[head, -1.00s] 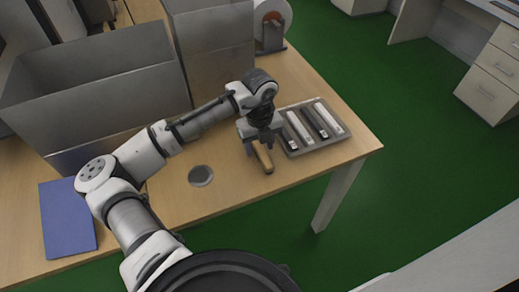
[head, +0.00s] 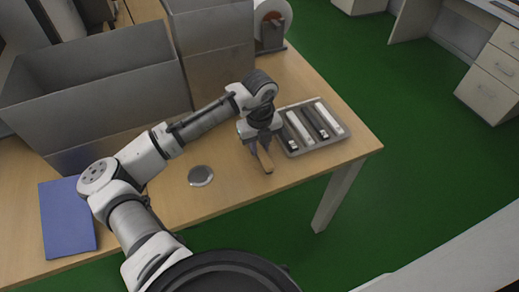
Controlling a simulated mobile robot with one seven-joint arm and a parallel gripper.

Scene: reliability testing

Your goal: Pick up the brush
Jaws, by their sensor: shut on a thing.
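The brush (head: 265,160) shows as a light wooden handle under my gripper, near the front edge of the wooden table (head: 225,205). My gripper (head: 261,147) points down and is shut on the brush. The far part of the brush is hidden by the fingers and wrist. I cannot tell whether the brush touches the table or is slightly above it.
A grey tray (head: 287,150) with several black and white bars lies just right of my gripper. Large grey bins (head: 120,110) stand at the back left. A round metal disc (head: 200,176) and a blue folder (head: 66,215) lie to the left.

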